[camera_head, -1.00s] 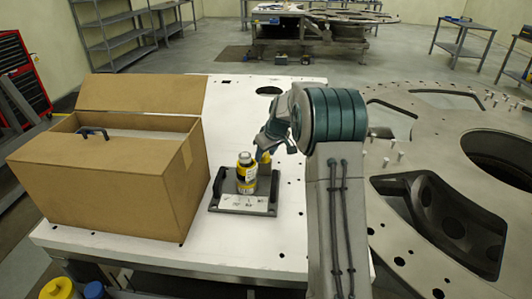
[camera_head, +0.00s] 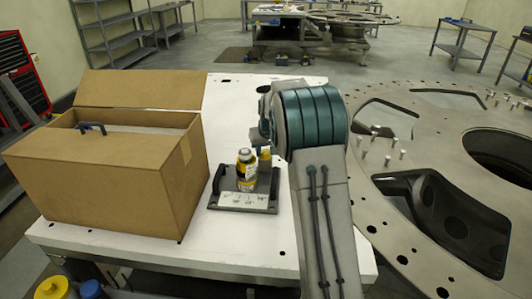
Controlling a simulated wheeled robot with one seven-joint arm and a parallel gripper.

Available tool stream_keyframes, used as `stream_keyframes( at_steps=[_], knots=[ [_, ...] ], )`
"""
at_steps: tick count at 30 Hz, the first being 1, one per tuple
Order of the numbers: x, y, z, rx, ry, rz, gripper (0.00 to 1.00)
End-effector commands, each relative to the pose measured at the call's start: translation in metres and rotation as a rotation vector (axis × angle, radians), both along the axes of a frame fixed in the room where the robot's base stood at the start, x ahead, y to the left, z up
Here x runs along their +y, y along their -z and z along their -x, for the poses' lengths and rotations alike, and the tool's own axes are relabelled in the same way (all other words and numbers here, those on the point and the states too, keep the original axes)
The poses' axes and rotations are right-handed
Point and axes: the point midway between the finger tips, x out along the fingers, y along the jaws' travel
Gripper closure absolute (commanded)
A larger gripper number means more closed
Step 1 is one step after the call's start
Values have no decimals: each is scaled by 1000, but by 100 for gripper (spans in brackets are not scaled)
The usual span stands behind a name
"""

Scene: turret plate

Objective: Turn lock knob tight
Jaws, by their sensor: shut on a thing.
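No lock knob can be made out in this view. My arm (camera_head: 318,195) rises from the bottom right of the white table, and its thick teal-banded joint (camera_head: 308,118) fills the middle of the picture. My gripper is hidden behind this joint, so neither its fingers nor anything between them shows. The big grey turret plate (camera_head: 400,215) lies to the right of the arm, with a round opening, cut-outs and bolt holes. Several light pins (camera_head: 388,160) stand upright on it near the arm.
On the white table (camera_head: 240,245), an open cardboard box (camera_head: 105,190) stands at left. A dark handled tray (camera_head: 265,207) with a yellow-labelled bottle (camera_head: 246,172) and a smaller yellow item (camera_head: 265,155) sits close left of my arm.

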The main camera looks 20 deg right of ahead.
Motion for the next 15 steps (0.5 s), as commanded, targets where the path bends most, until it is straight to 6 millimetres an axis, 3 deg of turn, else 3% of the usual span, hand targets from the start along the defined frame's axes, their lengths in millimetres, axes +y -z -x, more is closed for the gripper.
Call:
stream_keyframes(
  at_steps=[15],
  knots=[
    [4,-1,-2,-1,487,3,89]
  ],
)
